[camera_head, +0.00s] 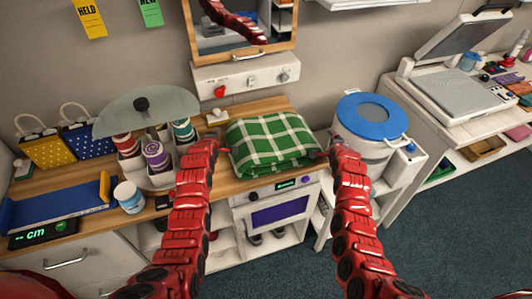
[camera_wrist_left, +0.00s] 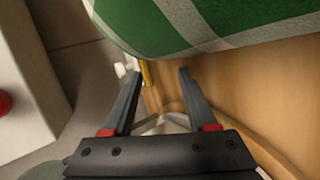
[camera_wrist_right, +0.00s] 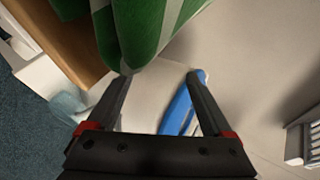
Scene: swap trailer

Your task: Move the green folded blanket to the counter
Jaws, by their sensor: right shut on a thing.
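The green and white checked folded blanket (camera_head: 270,143) is at the right end of the wooden counter (camera_head: 245,190), above the white oven front; I cannot tell whether it rests fully on the wood. My left gripper (camera_head: 222,149) is at its left side, fingers apart with nothing between them; the blanket's edge (camera_wrist_left: 200,25) shows just beyond the tips. My right gripper (camera_head: 327,152) is at its right side, shut on the blanket, whose corner (camera_wrist_right: 145,35) shows at the left fingertip in the right wrist view. The contact itself is partly hidden.
A round caddy with jars (camera_head: 150,150) stands left of the blanket. A white bin with a blue lid (camera_head: 366,112) stands close on the right. A panel with a red knob (camera_head: 245,78) is on the wall behind. A blue tray (camera_head: 60,205) lies far left.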

